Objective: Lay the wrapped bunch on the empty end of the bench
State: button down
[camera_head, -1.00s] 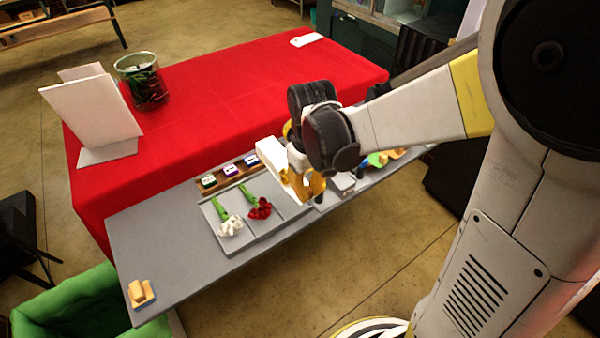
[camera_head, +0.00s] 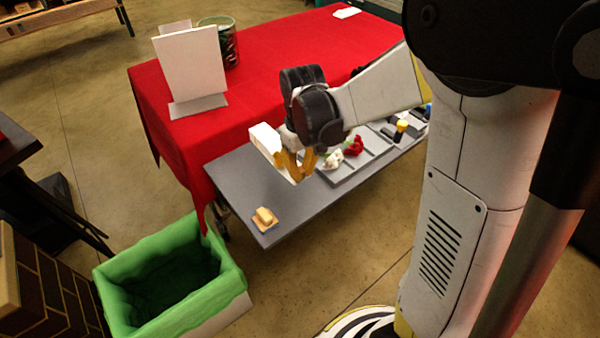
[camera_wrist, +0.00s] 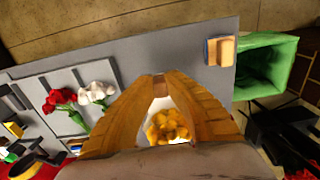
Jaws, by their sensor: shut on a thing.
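My gripper (camera_head: 297,178) is shut on the wrapped bunch, a white wrap (camera_head: 264,139) whose yellow blooms (camera_wrist: 167,126) show between the fingers in the wrist view. My gripper (camera_wrist: 161,86) points down over the grey bench (camera_head: 232,170), near the bare stretch at the bench's left end. The fingers hide much of the bunch, and I cannot tell whether it touches the bench. A yellow sponge-like block (camera_head: 264,215) sits at the end corner of the bench and also shows in the wrist view (camera_wrist: 220,51).
White flowers (camera_head: 333,160) and red flowers (camera_head: 353,146) lie on a grey tray right of my gripper. A green-lined bin (camera_head: 168,275) stands below the bench's left end.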

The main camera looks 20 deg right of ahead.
aim_at(302, 199)
jog(key=shift+d+f+b, duration=0.2)
jog(key=shift+f+b, duration=0.5)
jog(key=shift+f, duration=0.3)
notch_tip(302, 199, down, 6)
jog(key=b, duration=0.5)
jog(key=shift+a+f, duration=0.1)
jog(key=shift+f, duration=0.2)
dwell(0.4)
jog(key=c, duration=1)
grip_release()
jog(key=shift+r+p, duration=2.55)
jog(key=shift+r, duration=1)
